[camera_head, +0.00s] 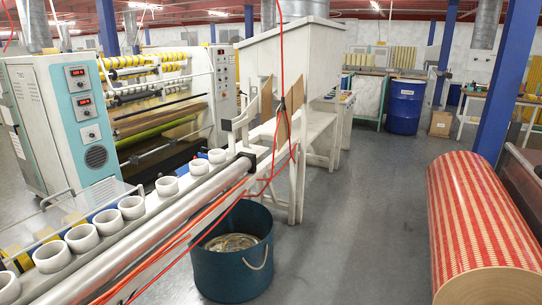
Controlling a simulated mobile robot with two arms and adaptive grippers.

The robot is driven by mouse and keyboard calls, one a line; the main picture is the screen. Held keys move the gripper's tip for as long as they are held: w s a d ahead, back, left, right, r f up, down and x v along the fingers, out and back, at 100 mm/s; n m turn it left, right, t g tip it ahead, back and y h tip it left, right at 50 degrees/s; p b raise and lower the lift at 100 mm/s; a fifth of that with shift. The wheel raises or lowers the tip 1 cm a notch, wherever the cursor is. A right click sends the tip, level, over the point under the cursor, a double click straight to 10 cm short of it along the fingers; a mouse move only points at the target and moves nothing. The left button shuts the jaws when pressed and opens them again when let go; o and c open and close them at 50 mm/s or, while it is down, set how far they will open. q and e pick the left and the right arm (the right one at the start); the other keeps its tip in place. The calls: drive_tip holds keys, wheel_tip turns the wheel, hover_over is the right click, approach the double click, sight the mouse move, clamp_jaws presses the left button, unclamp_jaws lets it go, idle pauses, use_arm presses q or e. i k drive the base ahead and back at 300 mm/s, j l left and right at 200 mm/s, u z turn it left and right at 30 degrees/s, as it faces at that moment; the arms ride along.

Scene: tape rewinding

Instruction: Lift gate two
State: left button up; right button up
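Neither of my grippers is in view. I cannot tell which part is gate two; no label for it can be read. A rewinding machine with a teal and white control cabinet (58,130) stands at the left, with rollers (160,115) running to its right. A clear panel with a metal handle (70,198) lies low in front of the cabinet. A row of white cores (82,238) sits along a rail beside a long metal bar (190,208) in the left foreground.
A blue bucket (232,275) stands on the floor below the bar, with red cables hanging near it. A large red-striped roll (478,225) lies at the right. A blue drum (404,107) stands at the back. The grey floor (350,230) between bucket and roll is clear.

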sight(253, 95)
drive_tip(key=i+l+u, duration=0.15)
drive_tip(key=i, duration=2.1)
drive_tip(key=i+l+z, duration=0.15)
drive_tip(key=i+l, duration=0.15)
drive_tip(key=i, duration=0.2)
drive_tip(key=i+l+z, duration=0.15)
drive_tip(key=i, duration=0.35)
drive_tip(key=l, duration=0.1)
